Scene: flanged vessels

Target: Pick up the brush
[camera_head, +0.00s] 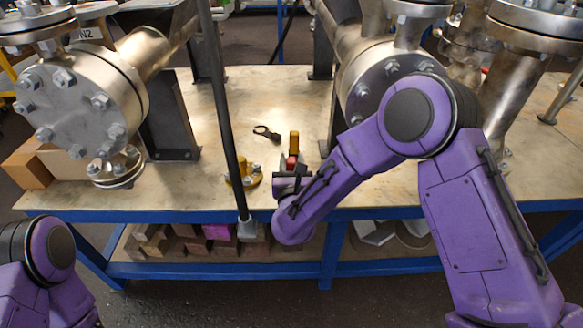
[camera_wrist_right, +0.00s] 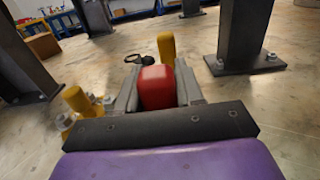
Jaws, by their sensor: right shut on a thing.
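A red-and-yellow thing that I take to be the brush stands at the front middle of the table. Its yellow upper part (camera_head: 294,141) rises beyond my right gripper (camera_head: 292,165). In the right wrist view, its red part (camera_wrist_right: 157,87) sits between the two grey fingers of the right gripper (camera_wrist_right: 158,90), which is shut on it. The yellow part shows just behind the red. Its bristles cannot be made out, and its lower end is hidden. My left arm shows at the lower left, but its gripper is out of view.
A yellow flanged fitting (camera_head: 243,175) with bolts stands close left of the right gripper. A dark ring-ended tool (camera_head: 266,132) lies behind. Large metal flanged vessels (camera_head: 75,105) stand left and right on the table (camera_head: 220,195). A dark pole (camera_head: 222,110) crosses in front. Open tabletop lies behind.

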